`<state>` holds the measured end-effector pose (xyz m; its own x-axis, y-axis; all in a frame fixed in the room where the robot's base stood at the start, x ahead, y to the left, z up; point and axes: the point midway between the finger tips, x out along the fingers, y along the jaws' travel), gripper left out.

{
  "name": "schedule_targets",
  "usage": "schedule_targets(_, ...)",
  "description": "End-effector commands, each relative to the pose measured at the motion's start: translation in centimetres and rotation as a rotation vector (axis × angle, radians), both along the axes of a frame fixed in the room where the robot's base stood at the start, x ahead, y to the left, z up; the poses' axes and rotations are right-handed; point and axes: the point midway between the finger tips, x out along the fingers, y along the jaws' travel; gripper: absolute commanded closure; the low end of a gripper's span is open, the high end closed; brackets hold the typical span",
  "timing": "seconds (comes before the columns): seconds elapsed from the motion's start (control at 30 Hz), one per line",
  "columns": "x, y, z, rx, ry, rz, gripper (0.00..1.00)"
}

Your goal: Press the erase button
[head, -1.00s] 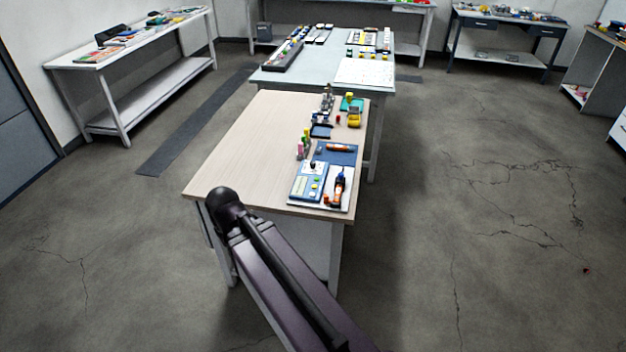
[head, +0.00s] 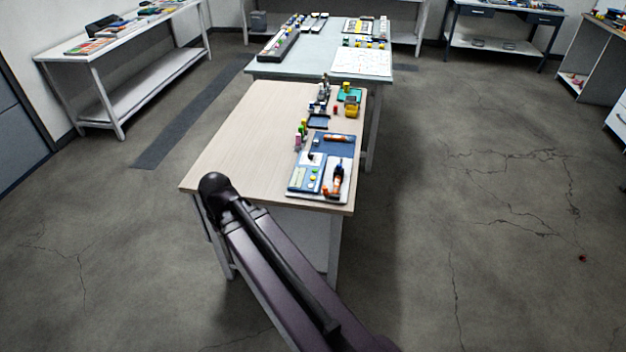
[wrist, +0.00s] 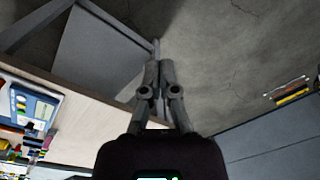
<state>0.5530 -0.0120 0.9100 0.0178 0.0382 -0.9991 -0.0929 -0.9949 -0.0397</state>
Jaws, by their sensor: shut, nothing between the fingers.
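A blue and white panel (head: 306,172) with several small buttons and a light label lies near the front right of the wooden table. It also shows at the left edge in the wrist view (wrist: 34,106). Its lettering is too small to read, so I cannot tell which button is erase. My gripper (wrist: 156,62) is shut and empty in the wrist view, away from the panel, with the table's edge, a grey panel and the floor behind it. The gripper itself does not show in the head view, where only my arm link is seen.
The wooden table (head: 245,130) is bare on its left side. An orange and black tool (head: 334,180) lies right of the panel, and a blue mat (head: 334,147) lies behind. Small colored items stand farther back. A grey table (head: 310,70) stands beyond.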

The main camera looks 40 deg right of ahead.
Motion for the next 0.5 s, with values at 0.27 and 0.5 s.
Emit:
schedule_targets(0.27, 4.9, -5.0, -1.2, 0.122, -0.044, -0.298, 1.0)
schedule_targets(0.5, 9.2, -11.4, -1.8, 0.263, -0.086, -0.628, 1.0)
